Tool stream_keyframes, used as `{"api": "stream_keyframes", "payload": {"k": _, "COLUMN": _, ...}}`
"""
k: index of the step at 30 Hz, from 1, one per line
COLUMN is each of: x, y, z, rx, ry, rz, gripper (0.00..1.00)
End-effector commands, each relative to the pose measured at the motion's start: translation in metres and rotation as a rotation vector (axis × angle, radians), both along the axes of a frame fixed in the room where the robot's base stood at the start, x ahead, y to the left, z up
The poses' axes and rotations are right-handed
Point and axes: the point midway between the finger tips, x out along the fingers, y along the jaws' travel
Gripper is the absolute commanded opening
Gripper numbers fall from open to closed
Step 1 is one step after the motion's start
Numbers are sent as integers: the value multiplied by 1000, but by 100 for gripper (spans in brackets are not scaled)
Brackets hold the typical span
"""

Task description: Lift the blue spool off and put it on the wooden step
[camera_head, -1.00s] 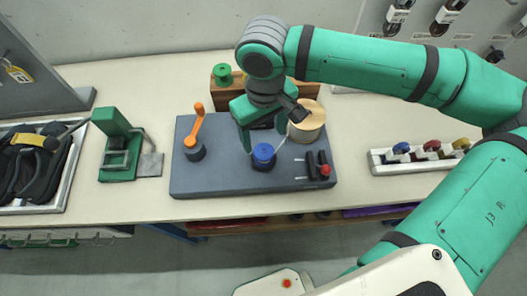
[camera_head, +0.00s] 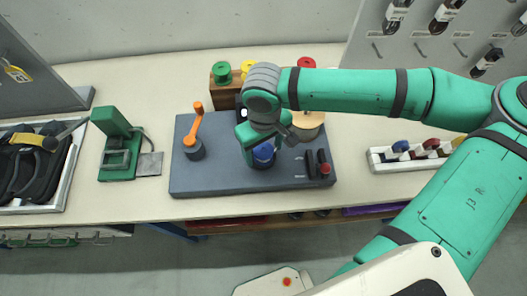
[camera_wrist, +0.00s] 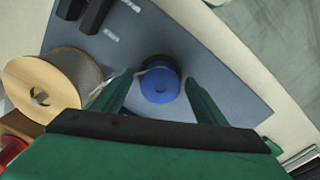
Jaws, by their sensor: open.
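The blue spool (camera_head: 263,153) stands on the dark grey board, partly hidden by my gripper (camera_head: 261,146) in the head view. In the wrist view the blue spool (camera_wrist: 161,84) shows whole, between and beyond my open green fingers (camera_wrist: 158,77). A pale thread end shows at its left side. I cannot tell whether the fingers touch it. The wooden step (camera_head: 223,98) is at the back, behind the board, partly hidden by my arm. It bears a green spool (camera_head: 221,72), a yellow spool (camera_head: 249,68) and a red spool (camera_head: 306,63).
The grey board (camera_head: 215,181) also bears an orange crank (camera_head: 196,125), a large wooden-flanged reel (camera_head: 308,121) and black clamps (camera_head: 316,163) with a red knob. A green press (camera_head: 117,150) stands left; a white tray (camera_head: 385,167) of small spools lies right.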

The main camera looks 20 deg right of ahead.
Motion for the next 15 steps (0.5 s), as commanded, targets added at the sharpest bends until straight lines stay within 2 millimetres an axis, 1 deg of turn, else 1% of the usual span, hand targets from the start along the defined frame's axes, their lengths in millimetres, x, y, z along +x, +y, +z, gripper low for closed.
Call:
{"api": "stream_keyframes", "payload": {"k": 2, "x": 0, "y": 0, "z": 0, "rx": 0, "ry": 0, "rz": 0, "gripper": 66}}
{"api": "stream_keyframes", "payload": {"k": 3, "x": 0, "y": 0, "z": 0, "rx": 0, "ry": 0, "rz": 0, "gripper": 64}}
{"api": "stream_keyframes", "payload": {"k": 5, "x": 0, "y": 0, "z": 0, "rx": 0, "ry": 0, "rz": 0, "gripper": 50}}
{"api": "stream_keyframes", "payload": {"k": 6, "x": 0, "y": 0, "z": 0, "rx": 0, "ry": 0, "rz": 0, "gripper": 40}}
{"api": "stream_keyframes", "payload": {"k": 8, "x": 0, "y": 0, "z": 0, "rx": 0, "ry": 0, "rz": 0, "gripper": 26}}
{"api": "stream_keyframes", "payload": {"k": 9, "x": 0, "y": 0, "z": 0, "rx": 0, "ry": 0, "rz": 0, "gripper": 16}}
{"api": "stream_keyframes", "payload": {"k": 15, "x": 0, "y": 0, "z": 0, "rx": 0, "ry": 0, "rz": 0, "gripper": 15}}
